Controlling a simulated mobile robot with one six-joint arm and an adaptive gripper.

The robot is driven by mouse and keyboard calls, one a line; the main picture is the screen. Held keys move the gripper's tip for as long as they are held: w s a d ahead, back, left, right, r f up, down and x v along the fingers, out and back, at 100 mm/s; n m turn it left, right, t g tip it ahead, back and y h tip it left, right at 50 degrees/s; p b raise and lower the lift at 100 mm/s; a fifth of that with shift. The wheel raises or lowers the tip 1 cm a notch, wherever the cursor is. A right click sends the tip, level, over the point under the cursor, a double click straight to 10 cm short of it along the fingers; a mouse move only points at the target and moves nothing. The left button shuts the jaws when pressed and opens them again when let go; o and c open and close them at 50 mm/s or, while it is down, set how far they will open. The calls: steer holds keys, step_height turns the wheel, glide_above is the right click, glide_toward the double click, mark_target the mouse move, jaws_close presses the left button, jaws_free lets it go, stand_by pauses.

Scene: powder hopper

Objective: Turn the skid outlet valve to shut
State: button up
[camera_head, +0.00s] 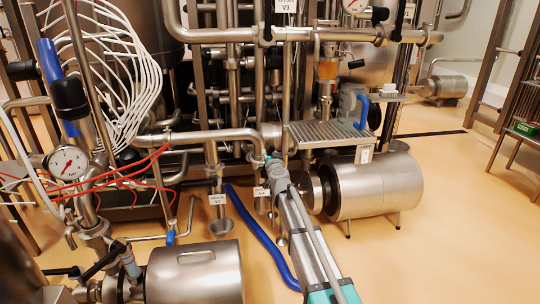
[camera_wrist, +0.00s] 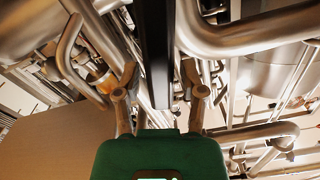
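A long black bar (camera_wrist: 157,50), which looks like a valve lever, runs down the middle of the wrist view between the two fingers of my gripper (camera_wrist: 160,78). The fingers stand wide apart with a gap on each side of the bar. In the head view my gripper (camera_head: 270,163) is at the end of my arm, against the pipework in the middle; its fingers are too small to make out there. The lever is hidden or not distinguishable in the head view. A white tag (camera_head: 262,191) hangs just below my gripper, its text unreadable.
A horizontal steel pipe (camera_head: 205,137) runs left of my gripper. A steel motor (camera_head: 375,187) and a ribbed step (camera_head: 325,134) are close on the right. A blue hose (camera_head: 262,238) lies below. Black-handled valves (camera_head: 100,262) stand lower left. Open floor (camera_head: 460,230) is at right.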

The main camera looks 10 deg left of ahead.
jaws_close()
steer(key=shift+a, duration=0.15)
